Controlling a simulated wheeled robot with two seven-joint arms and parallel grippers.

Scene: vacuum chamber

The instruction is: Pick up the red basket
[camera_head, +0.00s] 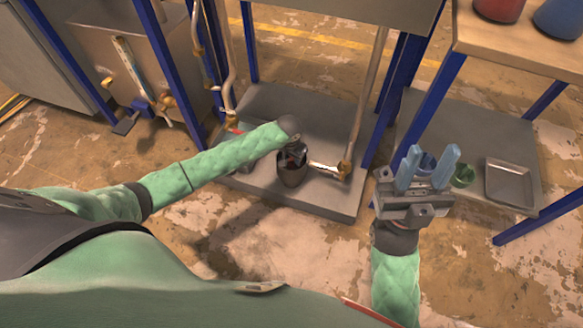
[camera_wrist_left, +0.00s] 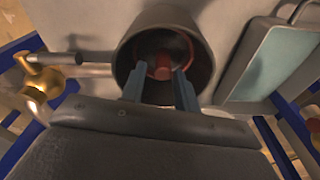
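A dark round pot (camera_head: 293,174) stands on the grey lower shelf in the head view. In the left wrist view the pot (camera_wrist_left: 205,38) opens below my left gripper, with a red ring and a red knob (camera_wrist_left: 163,68) inside; this looks like the red basket, mostly hidden by the pot. My left gripper (camera_wrist_left: 158,84) has its two fingers apart at the pot's mouth, on either side of the red knob; contact cannot be told. In the head view my left gripper (camera_head: 296,146) is mostly hidden by its arm. My right gripper (camera_head: 428,166) is open and empty, over the right side.
A pipe with a brass fitting (camera_head: 345,168) lies right of the pot, and blue posts (camera_head: 160,60) frame the shelf. A tray (camera_wrist_left: 268,62) is close by. On the right are a metal tray (camera_head: 510,185), a green bowl (camera_head: 463,176) and a wooden table (camera_head: 480,42).

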